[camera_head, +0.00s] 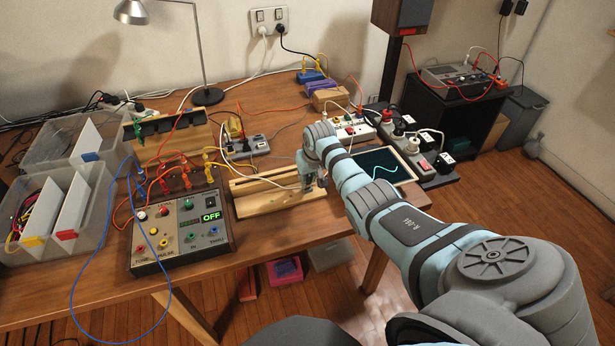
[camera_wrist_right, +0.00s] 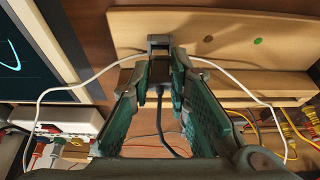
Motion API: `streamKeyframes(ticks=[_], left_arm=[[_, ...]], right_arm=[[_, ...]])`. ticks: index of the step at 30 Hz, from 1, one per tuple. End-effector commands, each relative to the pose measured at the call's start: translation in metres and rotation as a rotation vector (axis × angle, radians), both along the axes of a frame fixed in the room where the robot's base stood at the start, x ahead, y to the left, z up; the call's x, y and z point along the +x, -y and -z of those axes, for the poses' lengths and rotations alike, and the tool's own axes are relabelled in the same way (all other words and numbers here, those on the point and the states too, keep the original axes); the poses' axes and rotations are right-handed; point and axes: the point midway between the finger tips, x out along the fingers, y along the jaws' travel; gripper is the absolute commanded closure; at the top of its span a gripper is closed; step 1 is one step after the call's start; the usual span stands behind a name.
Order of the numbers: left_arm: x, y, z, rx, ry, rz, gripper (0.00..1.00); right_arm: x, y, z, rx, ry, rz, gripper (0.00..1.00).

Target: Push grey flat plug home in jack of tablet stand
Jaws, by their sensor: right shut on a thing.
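The wooden tablet stand (camera_head: 285,197) lies on the table's front part, right of centre. In the right wrist view its pale board (camera_wrist_right: 225,65) spans the top. My right gripper (camera_head: 311,182) is over the stand's right part. In the right wrist view the gripper (camera_wrist_right: 160,75) is shut on the grey flat plug (camera_wrist_right: 158,68), with a dark cable (camera_wrist_right: 162,125) trailing from it. A grey block (camera_wrist_right: 159,43), perhaps the jack, is just beyond the fingertips against the board. I cannot tell how deep the plug sits. My left gripper is not in view.
A dark tablet-like screen (camera_head: 378,163) lies right of the stand. A control box (camera_head: 180,235) with coloured jacks stands to the left. A white cable (camera_wrist_right: 90,82) runs past both sides of the gripper. Power strips (camera_head: 412,150) stand behind the screen.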

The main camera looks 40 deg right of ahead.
Motion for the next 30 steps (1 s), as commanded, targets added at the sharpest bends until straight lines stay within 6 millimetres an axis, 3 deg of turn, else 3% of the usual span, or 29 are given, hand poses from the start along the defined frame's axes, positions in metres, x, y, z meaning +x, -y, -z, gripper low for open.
streamKeyframes(ticks=[18, 19, 23, 30], left_arm=[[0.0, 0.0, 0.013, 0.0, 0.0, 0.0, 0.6], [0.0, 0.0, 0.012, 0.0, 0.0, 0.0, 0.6], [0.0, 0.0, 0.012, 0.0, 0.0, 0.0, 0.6], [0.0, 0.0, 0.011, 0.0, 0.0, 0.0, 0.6]], right_arm=[[0.0, 0.0, 0.016, 0.0, 0.0, 0.0, 1.0], [0.0, 0.0, 0.016, 0.0, 0.0, 0.0, 0.8], [0.0, 0.0, 0.015, 0.0, 0.0, 0.0, 0.6], [0.0, 0.0, 0.015, 0.0, 0.0, 0.0, 0.6]])
